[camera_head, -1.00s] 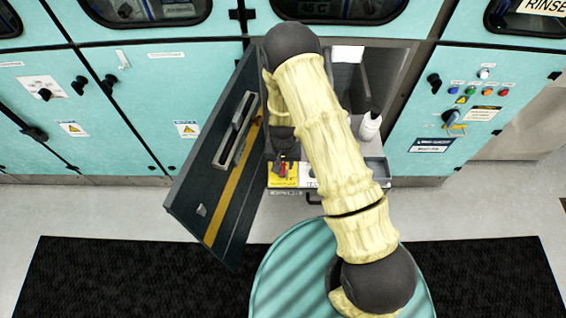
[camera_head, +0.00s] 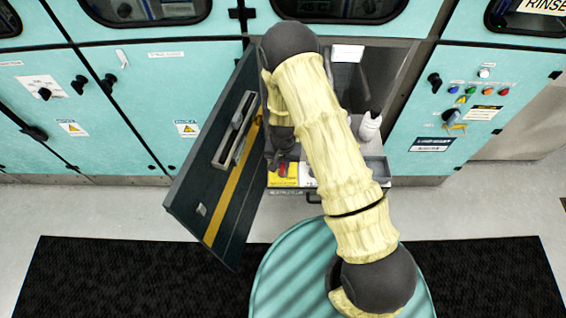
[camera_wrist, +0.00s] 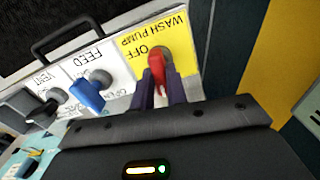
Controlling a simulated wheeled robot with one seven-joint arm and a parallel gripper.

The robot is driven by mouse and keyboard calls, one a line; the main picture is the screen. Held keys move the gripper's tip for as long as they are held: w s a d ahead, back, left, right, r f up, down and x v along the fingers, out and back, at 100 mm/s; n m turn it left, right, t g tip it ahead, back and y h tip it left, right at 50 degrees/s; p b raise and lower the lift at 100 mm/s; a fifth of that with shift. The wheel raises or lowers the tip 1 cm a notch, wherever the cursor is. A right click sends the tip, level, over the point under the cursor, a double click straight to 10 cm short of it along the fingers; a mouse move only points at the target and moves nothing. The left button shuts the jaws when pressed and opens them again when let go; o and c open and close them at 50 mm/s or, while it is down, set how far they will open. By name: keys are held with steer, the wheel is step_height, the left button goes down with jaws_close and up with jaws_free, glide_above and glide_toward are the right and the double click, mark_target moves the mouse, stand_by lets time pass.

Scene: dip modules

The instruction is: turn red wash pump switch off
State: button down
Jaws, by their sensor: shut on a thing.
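The red wash pump switch (camera_wrist: 158,66) has a red lever on a grey round base, on a yellow WASH PUMP label (camera_wrist: 133,60) with OFF printed beside it. In the wrist view my gripper (camera_wrist: 159,88) has its two dark fingers on either side of the red lever, shut on it. In the head view the red switch (camera_head: 282,170) shows small and partly hidden below my gripper (camera_head: 283,158), inside the open cabinet. The lever's exact angle is hard to tell.
A blue FEED switch (camera_wrist: 88,94) and a dark VENT switch (camera_wrist: 42,106) stand beside it. The open dark cabinet door (camera_head: 212,165) is close on the left. A white bottle (camera_head: 370,127) stands at the right inside the cabinet.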

mark_target(283, 165)
steer(key=m, duration=0.8)
steer(key=shift+r+m, duration=0.1)
steer(key=shift+m, duration=0.2)
steer(key=m+p, duration=0.1)
steer(key=m, duration=0.3)
steer(key=shift+m, duration=0.3)
steer(key=shift+a+m+p, duration=0.1)
steer(key=shift+m+p, duration=0.5)
steer(key=shift+m, duration=1)
steer(key=c, duration=1.4)
jaws_free()
step_height(283, 165, up, 17)
steer(key=shift+r, duration=0.15)
